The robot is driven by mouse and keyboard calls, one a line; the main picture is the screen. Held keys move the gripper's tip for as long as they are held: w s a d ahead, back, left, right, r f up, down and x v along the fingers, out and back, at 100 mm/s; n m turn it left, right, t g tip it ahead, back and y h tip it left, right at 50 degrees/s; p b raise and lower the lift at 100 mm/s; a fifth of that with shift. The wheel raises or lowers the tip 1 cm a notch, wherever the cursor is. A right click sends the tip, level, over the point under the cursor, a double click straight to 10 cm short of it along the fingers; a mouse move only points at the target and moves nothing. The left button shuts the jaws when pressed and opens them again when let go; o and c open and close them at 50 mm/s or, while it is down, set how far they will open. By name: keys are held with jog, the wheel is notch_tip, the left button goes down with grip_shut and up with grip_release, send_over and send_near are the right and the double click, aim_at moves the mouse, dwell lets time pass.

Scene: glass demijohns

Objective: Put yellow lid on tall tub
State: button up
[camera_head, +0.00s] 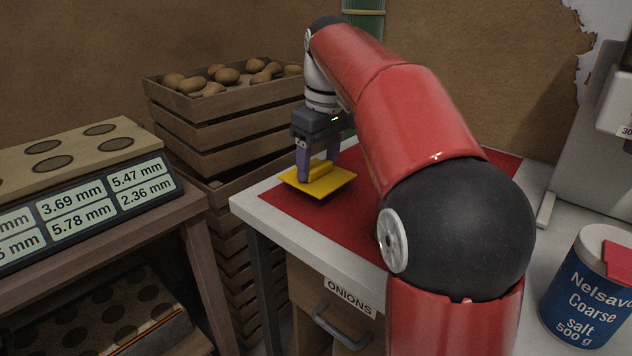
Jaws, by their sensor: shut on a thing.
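The yellow lid (333,184) is a flat square plate with a raised bar handle on top. My gripper (318,173) is shut on the handle, with one finger on each side. The lid is over the red mat (300,208) near the left end of the white table. I cannot tell whether it touches the mat or hangs just above it. No tall tub can be made out in this view; my arm covers much of the table behind and to the right of the lid.
A wooden crate of potatoes (225,100) is behind the table's left end. A wooden bench (110,235) with number displays stands at the left. A grey machine (595,150) is at the back right.

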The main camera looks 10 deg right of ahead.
jog(key=shift+r, duration=2.4)
